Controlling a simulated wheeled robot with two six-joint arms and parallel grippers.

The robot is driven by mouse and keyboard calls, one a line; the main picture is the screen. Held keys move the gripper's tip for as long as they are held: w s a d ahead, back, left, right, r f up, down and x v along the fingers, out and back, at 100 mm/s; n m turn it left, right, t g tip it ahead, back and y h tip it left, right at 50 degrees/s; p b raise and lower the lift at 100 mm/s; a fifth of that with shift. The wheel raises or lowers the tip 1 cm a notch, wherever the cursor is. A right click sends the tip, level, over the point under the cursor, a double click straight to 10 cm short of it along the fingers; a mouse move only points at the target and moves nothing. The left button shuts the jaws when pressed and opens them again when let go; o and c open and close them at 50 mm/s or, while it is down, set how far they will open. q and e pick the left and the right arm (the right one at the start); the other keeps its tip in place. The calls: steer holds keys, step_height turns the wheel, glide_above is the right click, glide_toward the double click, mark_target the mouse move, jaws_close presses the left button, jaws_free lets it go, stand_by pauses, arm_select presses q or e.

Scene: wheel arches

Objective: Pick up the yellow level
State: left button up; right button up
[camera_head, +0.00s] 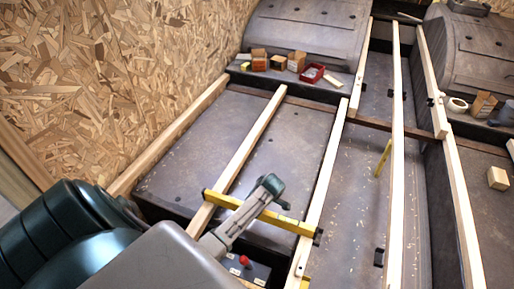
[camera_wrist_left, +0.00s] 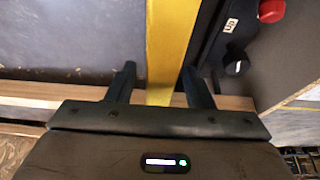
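The yellow level (camera_head: 299,227) lies across two pale wooden battens in the lower middle of the head view. In the left wrist view the level (camera_wrist_left: 168,45) is a yellow bar running up from between the fingers. My left gripper (camera_head: 275,192) is over the level's middle and hides part of it. Its two dark fingers (camera_wrist_left: 160,78) are apart, one on each side of the bar. A gap shows on the left side; the right finger looks close to the bar. I cannot tell how far the fingers reach down around it. My right gripper is not in view.
A dark box with a red knob (camera_head: 244,260) stands close beside the level. Long battens (camera_head: 397,130) run along the floor. Small boxes and a red tray (camera_head: 311,74) sit by the wheel arch (camera_head: 305,30). A chipboard wall (camera_head: 120,70) rises at left.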

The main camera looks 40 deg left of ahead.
arm_select(q)
jaws_close()
steer(key=shift+r, duration=0.15)
